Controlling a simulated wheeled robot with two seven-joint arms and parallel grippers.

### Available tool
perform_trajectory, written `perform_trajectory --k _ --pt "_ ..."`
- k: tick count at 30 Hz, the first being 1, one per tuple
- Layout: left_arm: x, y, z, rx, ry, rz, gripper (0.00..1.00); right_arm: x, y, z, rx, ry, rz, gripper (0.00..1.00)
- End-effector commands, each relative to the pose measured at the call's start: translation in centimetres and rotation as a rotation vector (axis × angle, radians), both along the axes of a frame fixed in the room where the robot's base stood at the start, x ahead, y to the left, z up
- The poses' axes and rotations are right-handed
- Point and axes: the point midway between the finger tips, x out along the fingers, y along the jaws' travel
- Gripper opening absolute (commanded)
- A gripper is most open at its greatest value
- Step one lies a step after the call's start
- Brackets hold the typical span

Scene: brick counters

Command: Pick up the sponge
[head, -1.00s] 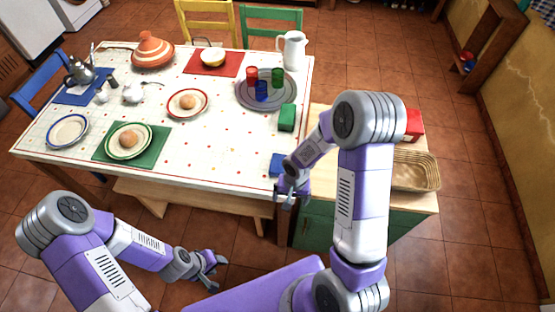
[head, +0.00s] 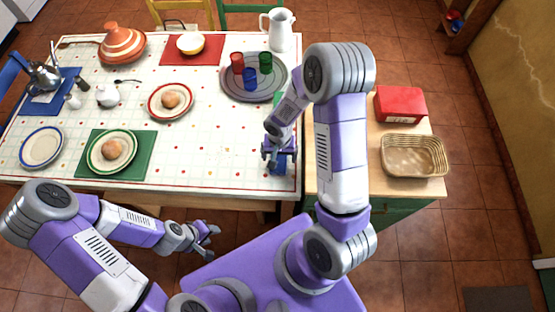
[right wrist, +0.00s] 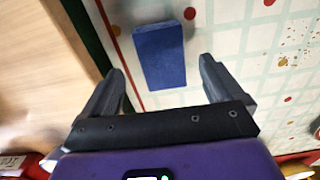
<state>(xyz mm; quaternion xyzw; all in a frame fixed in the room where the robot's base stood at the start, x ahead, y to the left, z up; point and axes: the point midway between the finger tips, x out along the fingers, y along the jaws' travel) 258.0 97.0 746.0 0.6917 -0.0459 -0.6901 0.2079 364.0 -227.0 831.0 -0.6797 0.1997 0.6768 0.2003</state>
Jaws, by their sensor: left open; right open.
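A blue rectangular block that looks like the sponge (right wrist: 160,52) lies flat on the patterned tabletop in the right wrist view. In the head view the blue sponge (head: 279,169) shows near the table's right front edge, partly hidden by my right gripper. My right gripper (head: 279,157) is open and empty above it. In the right wrist view the fingers of my right gripper (right wrist: 161,80) are spread on either side of the sponge's near end, and I see no contact. My left gripper (head: 213,240) is open and empty, in front of the table.
The dining table (head: 215,168) carries plates, a tagine (head: 122,42) and a grey tray (head: 238,92) with cups. A green block (head: 278,99) is mostly hidden behind my right arm. A wooden counter beside the table holds a red box (head: 400,104) and a basket (head: 412,173).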

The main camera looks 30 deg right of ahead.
Motion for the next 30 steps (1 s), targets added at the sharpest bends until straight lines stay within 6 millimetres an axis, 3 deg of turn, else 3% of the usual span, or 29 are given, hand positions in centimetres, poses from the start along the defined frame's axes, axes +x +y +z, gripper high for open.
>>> perform_trajectory --k 7,17,27,30 --pt "0.1 0.0 -0.9 0.000 -0.001 0.000 0.43 -0.1 0.2 -3.9 -0.001 0.004 -0.001 0.94" --pt "0.1 0.0 -0.9 0.000 -0.001 0.000 0.43 0.0 0.2 -4.4 0.001 -0.001 0.000 0.94" --pt "0.1 0.0 -0.9 0.000 -0.001 0.000 0.43 0.0 0.2 -4.4 0.000 0.000 0.000 0.42" --pt "0.1 0.0 -0.9 0.000 -0.001 0.000 0.43 0.0 0.2 -4.4 0.000 0.000 0.000 0.39"
